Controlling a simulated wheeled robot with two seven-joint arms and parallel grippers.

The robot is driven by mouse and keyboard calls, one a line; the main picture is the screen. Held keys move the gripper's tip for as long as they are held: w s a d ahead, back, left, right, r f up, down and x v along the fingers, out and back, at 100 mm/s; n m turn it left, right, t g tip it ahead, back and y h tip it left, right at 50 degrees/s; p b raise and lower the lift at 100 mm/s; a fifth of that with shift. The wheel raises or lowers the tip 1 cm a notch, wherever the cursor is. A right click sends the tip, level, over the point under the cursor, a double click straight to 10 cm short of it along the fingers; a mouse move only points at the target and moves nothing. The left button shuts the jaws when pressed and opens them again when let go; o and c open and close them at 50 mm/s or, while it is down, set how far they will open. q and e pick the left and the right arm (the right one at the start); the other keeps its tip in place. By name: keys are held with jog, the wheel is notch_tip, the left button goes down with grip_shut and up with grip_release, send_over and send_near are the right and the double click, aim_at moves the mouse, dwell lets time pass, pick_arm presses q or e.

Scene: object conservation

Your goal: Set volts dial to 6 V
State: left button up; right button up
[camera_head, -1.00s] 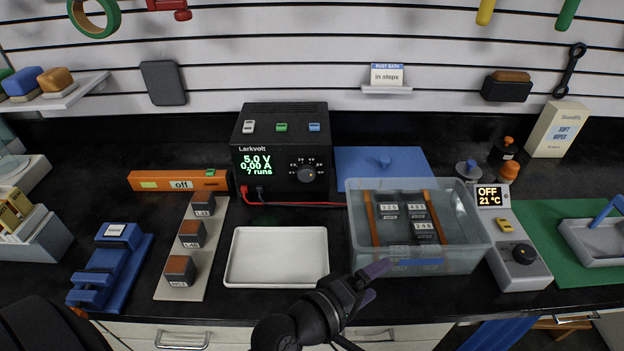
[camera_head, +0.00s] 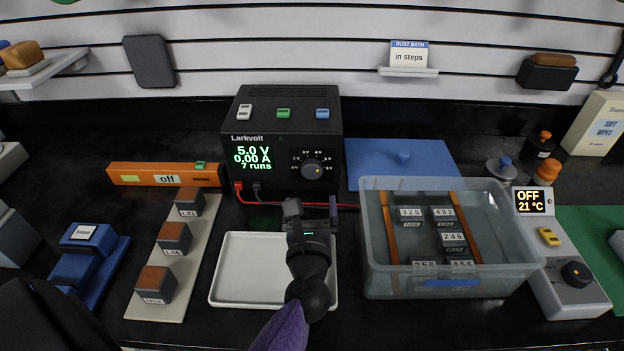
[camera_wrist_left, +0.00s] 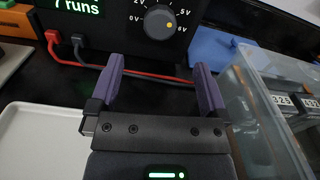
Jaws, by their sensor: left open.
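The black Larkvolt power supply (camera_head: 282,135) stands at the back; its green display (camera_head: 253,157) reads 5.0 V, 0.00 A, 7 runs. Its grey volts dial (camera_head: 312,170) has a yellow dot on its right side and voltage marks around it. The dial also shows at the top of the left wrist view (camera_wrist_left: 160,23). My left gripper (camera_head: 313,207) is open and empty, in front of and below the dial, apart from it. Its purple fingers (camera_wrist_left: 157,85) are spread, with the dial beyond the gap between them. My right gripper is not in view.
Red and dark leads (camera_head: 270,202) run from the supply's front. A white tray (camera_head: 222,296) lies under my left arm. A clear bath (camera_head: 372,270) with labelled blocks stands to the right. An orange bar marked off (camera_head: 135,174) lies left of the supply.

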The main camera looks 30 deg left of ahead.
aim_at(313, 172)
pick_arm(q)
jog(key=x, duration=0.8)
jog(key=shift+r+b, duration=0.1)
jog(key=shift+b, duration=0.25)
jog(key=c, duration=1.3)
jog(key=m+p, duration=0.1)
jog(key=m, duration=0.3)
jog(key=shift+r+p, duration=0.1)
jog(key=shift+p, duration=0.3)
jog(key=shift+d+m+p, duration=0.1)
jog(key=shift+m+p, duration=0.45)
jog(key=shift+m, duration=1.35)
